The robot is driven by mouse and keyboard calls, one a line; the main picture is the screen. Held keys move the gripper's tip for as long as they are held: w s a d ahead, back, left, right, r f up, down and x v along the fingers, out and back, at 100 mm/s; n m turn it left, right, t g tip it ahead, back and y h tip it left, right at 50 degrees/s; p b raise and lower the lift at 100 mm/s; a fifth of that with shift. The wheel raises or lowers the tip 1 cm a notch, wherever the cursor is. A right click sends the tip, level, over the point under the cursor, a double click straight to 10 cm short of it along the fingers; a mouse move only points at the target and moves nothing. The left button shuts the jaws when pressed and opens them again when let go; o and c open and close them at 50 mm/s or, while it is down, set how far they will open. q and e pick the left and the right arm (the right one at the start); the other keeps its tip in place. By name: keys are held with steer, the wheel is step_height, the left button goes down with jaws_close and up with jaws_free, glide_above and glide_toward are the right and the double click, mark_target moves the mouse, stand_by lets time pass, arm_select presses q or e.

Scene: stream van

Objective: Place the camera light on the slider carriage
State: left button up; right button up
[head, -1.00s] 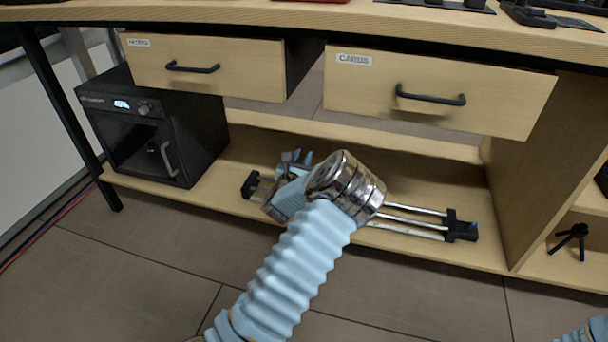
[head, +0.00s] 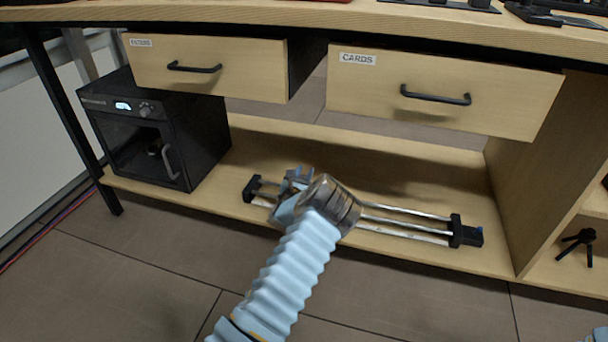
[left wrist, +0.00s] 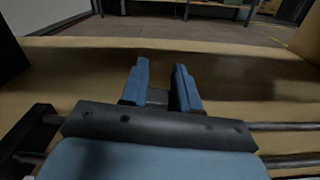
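The slider (head: 410,224), two metal rails with black end blocks, lies on the low wooden shelf. My left gripper (head: 297,177) is over the slider's left part, low and close to the rails. In the left wrist view its two blue fingers (left wrist: 164,82) stand apart with nothing seen between them, and rails (left wrist: 290,126) run on both sides below. The carriage cannot be made out; my gripper and wrist cover part of the rails. I cannot make out the camera light in any view.
A black cabinet (head: 140,135) with a lit display stands left on the shelf. Two drawers, the left one (head: 205,68) and the one labelled CARDS (head: 440,92), hang above. A small black tripod (head: 577,243) stands right, past an upright panel (head: 548,175). Shelf behind the slider is clear.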

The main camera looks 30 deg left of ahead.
arm_select(q)
steer(key=o, duration=0.4)
steer(key=shift+o, duration=0.2)
steer(key=shift+s, duration=0.15)
steer(key=p+v, duration=0.1)
steer(key=v, duration=1.1)
steer(key=s+d+f+n+g+h, duration=0.1)
steer(key=s+d+f+n+g, duration=0.35)
steer(key=s+f+n, duration=0.45)
steer(key=s+d+f+n+g, duration=0.3)
steer(key=s+f+n+g, duration=0.25)
steer(key=f+n, duration=0.6)
steer(key=s+d+r+n+g+h, duration=0.1)
steer(key=s+d+n+g+h, duration=0.2)
steer(key=s+d+n, duration=0.3)
steer(key=s+d+r+n+g+h, duration=0.2)
steer(key=s+d+n, duration=0.4)
steer(key=d+n, duration=0.4)
steer(key=d+g+h, duration=0.1)
steer(key=d+h, duration=0.1)
steer(key=d, duration=0.2)
steer(key=shift+s+d+r+g, duration=0.25)
steer(key=shift+s+d+g, duration=0.05)
steer(key=shift+s, duration=0.05)
